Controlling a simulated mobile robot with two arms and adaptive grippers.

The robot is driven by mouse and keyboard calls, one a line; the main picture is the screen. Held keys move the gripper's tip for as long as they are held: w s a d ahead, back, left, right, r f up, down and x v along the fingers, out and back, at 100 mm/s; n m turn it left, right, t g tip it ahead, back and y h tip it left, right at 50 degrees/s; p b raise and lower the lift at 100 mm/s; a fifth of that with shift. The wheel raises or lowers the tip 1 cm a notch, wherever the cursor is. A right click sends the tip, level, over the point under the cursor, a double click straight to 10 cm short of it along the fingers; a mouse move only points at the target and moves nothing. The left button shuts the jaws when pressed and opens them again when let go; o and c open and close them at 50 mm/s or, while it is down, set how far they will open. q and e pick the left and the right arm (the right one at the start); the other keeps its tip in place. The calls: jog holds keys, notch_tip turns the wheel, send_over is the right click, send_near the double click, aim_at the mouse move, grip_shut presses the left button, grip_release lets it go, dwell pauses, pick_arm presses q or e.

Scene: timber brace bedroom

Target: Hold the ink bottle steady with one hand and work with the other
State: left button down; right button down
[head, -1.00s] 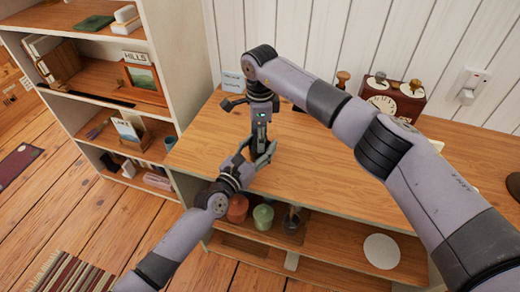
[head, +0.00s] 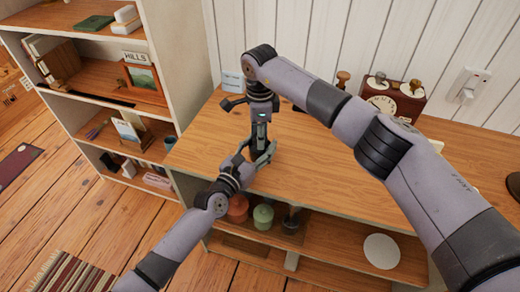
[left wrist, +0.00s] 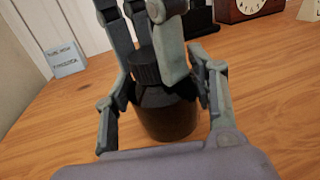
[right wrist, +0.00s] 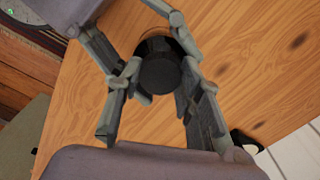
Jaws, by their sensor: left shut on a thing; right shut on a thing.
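A dark ink bottle (left wrist: 165,115) with a ridged black cap (left wrist: 147,70) stands upright on the wooden desk top. My left gripper (head: 258,157) is shut on the bottle's body from the side, with its fingers on both sides in the left wrist view. My right gripper (head: 262,137) points straight down from above and is shut on the cap. The round cap top (right wrist: 160,75) shows between its fingers in the right wrist view. In the head view the two grippers mostly hide the bottle.
A small pale blue card box (head: 232,80) stands at the back left of the desk (head: 340,170). A brown clock (head: 392,102) and stamps stand at the back wall. Jars (head: 263,216) sit on the shelf below. A bookshelf (head: 165,60) is at left. The desk's middle is clear.

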jog(key=m, duration=0.5)
jog(key=shift+m, duration=0.4)
jog(key=m, duration=0.4)
jog(key=c, duration=1.1)
grip_release()
jog(key=shift+r, duration=2.25)
jog(key=shift+r, duration=0.1)
jog(key=shift+c, duration=0.4)
